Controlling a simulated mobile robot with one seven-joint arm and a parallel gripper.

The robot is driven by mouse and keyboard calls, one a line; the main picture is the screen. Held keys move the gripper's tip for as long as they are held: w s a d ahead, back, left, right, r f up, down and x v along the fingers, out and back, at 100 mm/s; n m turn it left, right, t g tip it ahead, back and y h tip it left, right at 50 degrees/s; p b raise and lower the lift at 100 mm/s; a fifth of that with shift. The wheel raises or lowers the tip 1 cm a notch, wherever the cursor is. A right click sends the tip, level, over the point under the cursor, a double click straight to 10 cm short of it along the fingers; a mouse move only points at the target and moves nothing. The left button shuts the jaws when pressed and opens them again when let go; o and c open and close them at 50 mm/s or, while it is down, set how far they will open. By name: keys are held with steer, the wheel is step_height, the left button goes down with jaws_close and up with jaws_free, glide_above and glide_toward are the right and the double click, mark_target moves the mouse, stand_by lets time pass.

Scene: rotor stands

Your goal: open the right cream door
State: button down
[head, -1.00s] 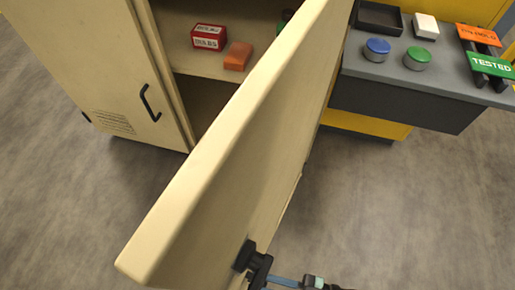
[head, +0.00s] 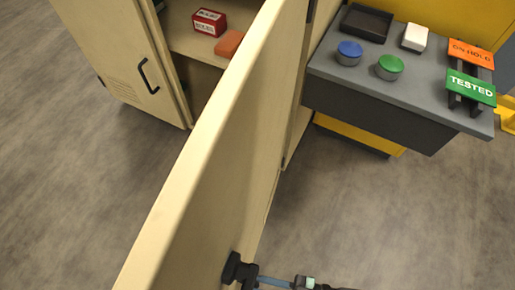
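The right cream door (head: 215,165) stands swung well out from the cabinet. It runs from the top middle of the head view to the bottom left. My gripper (head: 240,270) is at the bottom, at the right-hand face of the door near its outer part. Its dark end is against or very close to that face. I cannot make out the fingers or a handle between them.
Inside the cabinet, a red and white box (head: 209,22) and an orange block (head: 229,43) sit on a shelf. A grey bench (head: 420,85) on the right carries a black tray (head: 366,23), a blue-topped tin (head: 349,53), a green-topped tin (head: 389,67) and signs. Open floor lies in front.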

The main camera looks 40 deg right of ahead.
steer(key=shift+s+d+f, duration=0.1)
steer(key=shift+s, duration=0.05)
steer(key=c, duration=0.8)
jaws_free()
steer(key=shift+c, duration=0.2)
steer(key=v, duration=1.3)
